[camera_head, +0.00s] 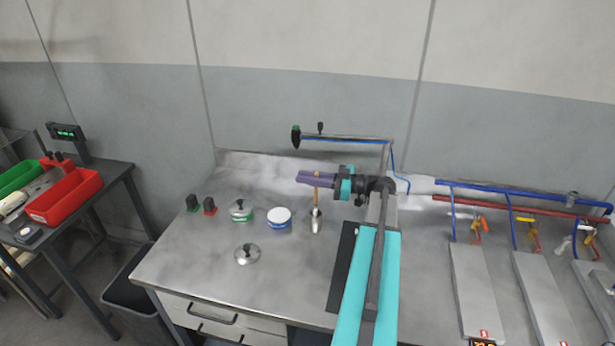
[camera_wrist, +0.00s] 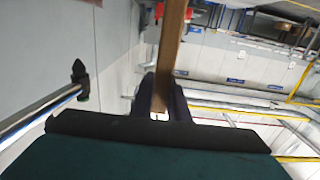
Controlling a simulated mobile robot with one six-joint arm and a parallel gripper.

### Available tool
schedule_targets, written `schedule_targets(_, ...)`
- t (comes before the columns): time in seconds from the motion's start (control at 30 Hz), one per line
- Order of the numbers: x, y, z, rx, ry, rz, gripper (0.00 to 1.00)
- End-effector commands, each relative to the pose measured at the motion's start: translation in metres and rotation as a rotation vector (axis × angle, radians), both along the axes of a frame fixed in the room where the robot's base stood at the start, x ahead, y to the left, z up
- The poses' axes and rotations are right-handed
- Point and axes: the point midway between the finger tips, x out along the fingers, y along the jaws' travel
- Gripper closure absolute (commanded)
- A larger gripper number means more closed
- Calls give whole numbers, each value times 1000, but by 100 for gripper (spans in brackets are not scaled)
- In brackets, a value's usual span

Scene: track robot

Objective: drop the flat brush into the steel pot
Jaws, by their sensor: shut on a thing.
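In the head view my gripper (camera_head: 308,178) has its purple fingers shut on the wooden handle of the flat brush (camera_head: 317,188). The brush hangs roughly upright. The wrist view shows the handle (camera_wrist: 171,45) between the dark fingers (camera_wrist: 160,100). Directly below the brush in the head view is a narrow shiny metal shape (camera_head: 316,222), apparently the steel pot. I cannot tell whether the brush's lower end is inside it, above it or in front of it. The bristles are not clearly visible.
On the steel bench (camera_head: 200,262) left of the brush stand a blue tin with a white top (camera_head: 279,217) and a green-banded pot with a knobbed lid (camera_head: 242,211). A loose lid (camera_head: 247,254) lies in front. A pipe arm (camera_head: 345,138) crosses behind my gripper.

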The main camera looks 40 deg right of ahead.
Motion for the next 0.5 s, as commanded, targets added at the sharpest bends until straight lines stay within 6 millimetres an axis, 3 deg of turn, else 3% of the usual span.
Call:
schedule_targets(0.47, -1, -1, -5, 0, 0, -1, 100)
schedule_targets(0.5, -1, -1, -5, 0, 0, -1, 78)
